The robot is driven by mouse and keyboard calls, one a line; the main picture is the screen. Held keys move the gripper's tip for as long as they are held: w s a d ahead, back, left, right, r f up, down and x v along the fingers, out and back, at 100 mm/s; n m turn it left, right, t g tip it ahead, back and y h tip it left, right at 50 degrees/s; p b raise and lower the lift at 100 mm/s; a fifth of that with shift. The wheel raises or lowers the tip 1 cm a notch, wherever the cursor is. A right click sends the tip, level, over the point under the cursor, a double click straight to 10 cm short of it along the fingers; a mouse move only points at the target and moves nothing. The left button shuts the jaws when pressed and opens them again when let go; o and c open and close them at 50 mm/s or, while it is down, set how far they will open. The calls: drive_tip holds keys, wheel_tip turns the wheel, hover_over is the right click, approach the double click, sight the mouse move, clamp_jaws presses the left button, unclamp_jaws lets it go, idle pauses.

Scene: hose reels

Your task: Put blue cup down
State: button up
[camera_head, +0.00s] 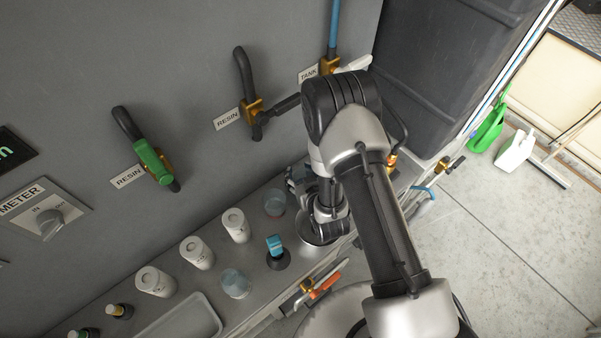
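A pale blue translucent cup (235,283) stands on the grey counter near its front edge, beside the tray. A second translucent cup (275,203), bluish with a reddish tint, stands farther back, just left of my gripper. My gripper (300,183) is low over the counter at the right, largely hidden behind my own arm. I cannot see its fingertips clearly, nor whether it holds or touches a cup.
Several white canisters (197,253) line the counter (262,305). A teal-topped item on a black base (277,250) stands between the cups. A grey tray (180,318) lies front left. Pipe valves (152,160) project from the wall. A round metal dish (318,238) is partly under my arm.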

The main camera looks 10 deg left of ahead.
drive_tip(key=o, duration=0.4)
drive_tip(key=shift+r, duration=0.1)
